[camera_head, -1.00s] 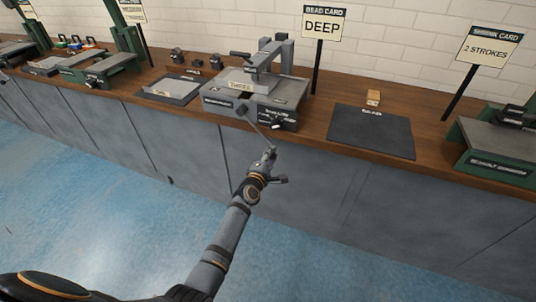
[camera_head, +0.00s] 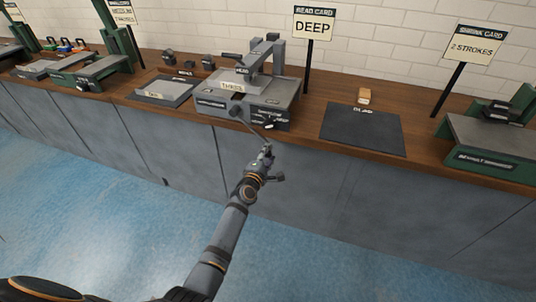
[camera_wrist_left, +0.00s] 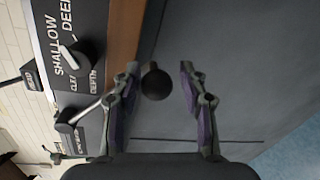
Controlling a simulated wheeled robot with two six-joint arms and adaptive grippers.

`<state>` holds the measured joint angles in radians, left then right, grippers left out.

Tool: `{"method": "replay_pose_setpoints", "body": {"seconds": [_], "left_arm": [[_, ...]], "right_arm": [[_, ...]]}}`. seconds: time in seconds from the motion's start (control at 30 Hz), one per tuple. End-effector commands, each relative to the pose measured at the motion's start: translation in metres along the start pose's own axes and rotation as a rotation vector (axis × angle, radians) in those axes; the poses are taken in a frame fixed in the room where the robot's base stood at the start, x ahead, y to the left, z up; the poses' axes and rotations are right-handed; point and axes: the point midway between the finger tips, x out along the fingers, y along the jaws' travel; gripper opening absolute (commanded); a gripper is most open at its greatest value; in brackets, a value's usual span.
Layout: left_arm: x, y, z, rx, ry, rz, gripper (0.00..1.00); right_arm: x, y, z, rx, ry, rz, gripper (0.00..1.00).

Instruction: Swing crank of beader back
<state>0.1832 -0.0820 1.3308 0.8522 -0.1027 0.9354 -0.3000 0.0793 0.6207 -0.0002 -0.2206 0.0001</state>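My left gripper (camera_head: 266,152) is at the crank's outer end, in front of the bench. In the left wrist view, the fingers (camera_wrist_left: 160,100) are open. The crank's black ball knob (camera_wrist_left: 155,83) shows between them, nearer the left finger, with a gap on the right. Contact cannot be told. My right gripper is not in view.
A "DEEP" bead card (camera_head: 315,24) stands behind the beader. A dark mat (camera_head: 362,130) lies to its right, a grey tray (camera_head: 163,91) to its left. A green machine (camera_head: 490,145) is at far right. The floor before the cabinets is clear.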

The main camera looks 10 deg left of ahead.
Motion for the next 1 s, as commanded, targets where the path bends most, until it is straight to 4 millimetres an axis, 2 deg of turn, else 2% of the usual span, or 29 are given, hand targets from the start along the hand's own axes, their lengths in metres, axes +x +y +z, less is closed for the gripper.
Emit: {"method": "replay_pose_setpoints", "body": {"seconds": [0.3,0.4,0.47,0.8,1.0], "left_arm": [[0.0,0.004,0.0,0.003,0.0,0.007,0.52],[-0.006,0.003,0.0,0.004,0.0,0.007,0.52],[-0.016,0.003,0.0,0.004,0.001,0.007,0.52],[-0.095,0.001,0.0,0.002,0.001,0.004,0.52],[-0.117,0.002,0.0,0.002,0.001,0.005,0.52]], "right_arm": [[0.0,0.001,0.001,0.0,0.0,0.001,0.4],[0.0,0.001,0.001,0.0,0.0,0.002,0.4],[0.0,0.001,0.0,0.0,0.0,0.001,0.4],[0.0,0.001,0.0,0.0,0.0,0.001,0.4],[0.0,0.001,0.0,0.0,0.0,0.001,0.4]]}}
